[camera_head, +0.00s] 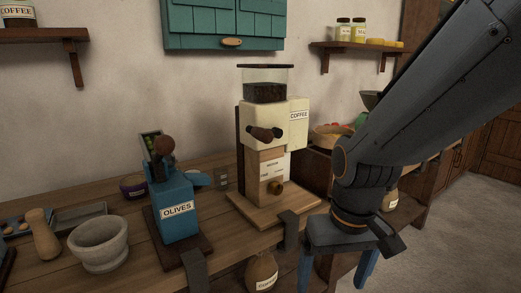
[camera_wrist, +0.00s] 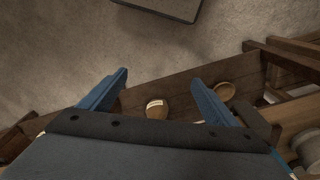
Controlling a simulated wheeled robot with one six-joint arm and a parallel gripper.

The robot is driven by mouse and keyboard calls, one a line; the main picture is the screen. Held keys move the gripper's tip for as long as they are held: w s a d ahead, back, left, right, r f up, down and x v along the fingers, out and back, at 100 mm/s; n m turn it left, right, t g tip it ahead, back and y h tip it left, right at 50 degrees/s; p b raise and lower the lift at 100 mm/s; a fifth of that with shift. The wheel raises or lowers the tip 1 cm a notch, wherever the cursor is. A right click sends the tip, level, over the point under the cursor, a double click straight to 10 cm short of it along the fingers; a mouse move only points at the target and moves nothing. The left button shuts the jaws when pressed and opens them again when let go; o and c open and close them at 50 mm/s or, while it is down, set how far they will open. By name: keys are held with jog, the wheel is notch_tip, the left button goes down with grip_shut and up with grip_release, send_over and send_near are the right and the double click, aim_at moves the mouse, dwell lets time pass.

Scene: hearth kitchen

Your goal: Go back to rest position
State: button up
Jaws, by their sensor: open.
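My gripper (camera_head: 336,268) hangs from the dark grey arm at the right of the head view, pointing down in front of the counter. Its two blue fingers are apart with nothing between them. In the wrist view my gripper (camera_wrist: 158,95) also shows spread fingers. Below and beyond them are the floor and a wooden shelf with a labelled round jar (camera_wrist: 156,108). The fingers touch nothing that I can see.
On the counter (camera_head: 205,268) stand a cream coffee grinder (camera_head: 262,115), a blue olives device (camera_head: 176,210), a stone mortar (camera_head: 99,243) and a wooden pestle (camera_head: 41,234). A labelled jar (camera_head: 262,272) sits below the counter. Open floor (camera_head: 455,215) lies at the right.

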jog(key=shift+s+a+f+b, duration=0.65)
jog(key=shift+a+f+b, duration=0.25)
jog(key=shift+f+b, duration=1.6)
jog(key=d+r+m+p, duration=0.1)
jog(key=d+r+p, duration=0.6)
jog(key=p, duration=0.6)
jog(key=shift+s+d+r+g+h, duration=0.15)
jog(key=shift+d+r+g+h, duration=0.15)
jog(key=shift+g, duration=0.1)
jog(key=shift+f, duration=0.1)
